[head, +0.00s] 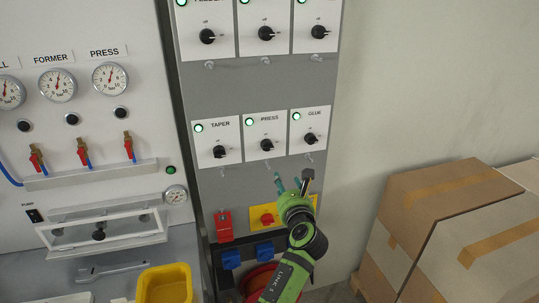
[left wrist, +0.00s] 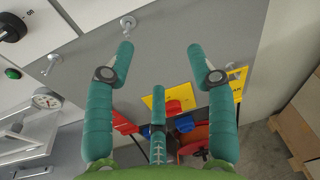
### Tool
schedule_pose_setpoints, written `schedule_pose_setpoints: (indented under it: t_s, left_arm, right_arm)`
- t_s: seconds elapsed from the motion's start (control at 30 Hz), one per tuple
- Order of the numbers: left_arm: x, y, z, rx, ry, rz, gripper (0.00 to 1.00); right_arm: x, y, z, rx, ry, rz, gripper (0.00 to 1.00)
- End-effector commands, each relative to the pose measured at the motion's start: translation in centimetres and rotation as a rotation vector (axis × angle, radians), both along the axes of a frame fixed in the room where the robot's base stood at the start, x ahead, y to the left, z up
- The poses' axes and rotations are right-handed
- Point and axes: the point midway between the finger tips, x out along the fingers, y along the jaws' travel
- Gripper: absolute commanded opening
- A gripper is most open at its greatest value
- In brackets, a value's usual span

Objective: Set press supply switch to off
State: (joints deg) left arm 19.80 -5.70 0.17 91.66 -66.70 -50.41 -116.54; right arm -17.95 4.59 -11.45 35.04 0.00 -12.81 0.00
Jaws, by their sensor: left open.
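The PRESS switch plate (head: 259,126) is white, in the middle of the panel's lower row. Its black rotary knob (head: 267,145) sits turned away from the upright position, and its green lamp (head: 248,121) looks lit. My left gripper (head: 292,183) is below the PRESS and GLUE plates, in front of the grey panel, apart from the knobs. In the left wrist view its teal fingers (left wrist: 160,62) are spread open with nothing between them. A black knob (left wrist: 12,26) shows at that view's upper left corner; I cannot tell which switch it is. My right gripper is not in view.
TAPER (head: 219,152) and GLUE (head: 310,138) knobs flank PRESS. Small metal studs (head: 266,165) stick out below the plates. A red-on-yellow switch (head: 265,217) and a red padlock-like block (head: 224,226) are lower. Cardboard boxes (head: 430,205) stand at right.

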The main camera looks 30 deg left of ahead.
Motion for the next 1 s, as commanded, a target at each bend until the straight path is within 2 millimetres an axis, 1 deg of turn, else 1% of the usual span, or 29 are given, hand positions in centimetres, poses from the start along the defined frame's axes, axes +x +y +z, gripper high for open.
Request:
schedule_pose_setpoints:
  t_s: [0.03,0.1,0.17,0.23,0.37,0.57,0.7,0.8,1.0]
  left_arm:
    - [-0.3,0.7,3.3,0.058,-0.001,0.032,0.56]
    - [-0.9,1.4,6.0,0.124,0.010,0.068,0.56]
    - [-1.2,1.9,7.4,0.161,0.019,0.090,0.56]
    - [-1.2,2.4,8.2,0.182,0.026,0.105,0.56]
    - [-0.3,3.6,8.5,0.192,0.030,0.109,0.56]
    - [1.8,6.0,8.5,0.190,0.029,0.106,0.56]
    - [2.7,7.0,8.3,0.190,0.027,0.105,0.56]
    - [3.0,7.4,8.2,0.188,0.028,0.105,0.56]
    - [3.1,7.5,8.2,0.186,0.027,0.105,0.56]
  right_arm:
    - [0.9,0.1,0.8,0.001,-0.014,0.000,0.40]
    - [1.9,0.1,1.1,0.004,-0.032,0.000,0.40]
    - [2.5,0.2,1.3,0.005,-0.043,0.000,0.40]
    - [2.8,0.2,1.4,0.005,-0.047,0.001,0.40]
    - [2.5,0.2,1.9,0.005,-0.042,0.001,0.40]
    - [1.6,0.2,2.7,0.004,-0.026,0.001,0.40]
    - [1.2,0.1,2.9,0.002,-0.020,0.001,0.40]
    - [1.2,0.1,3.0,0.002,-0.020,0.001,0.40]
    - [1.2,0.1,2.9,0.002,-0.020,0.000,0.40]
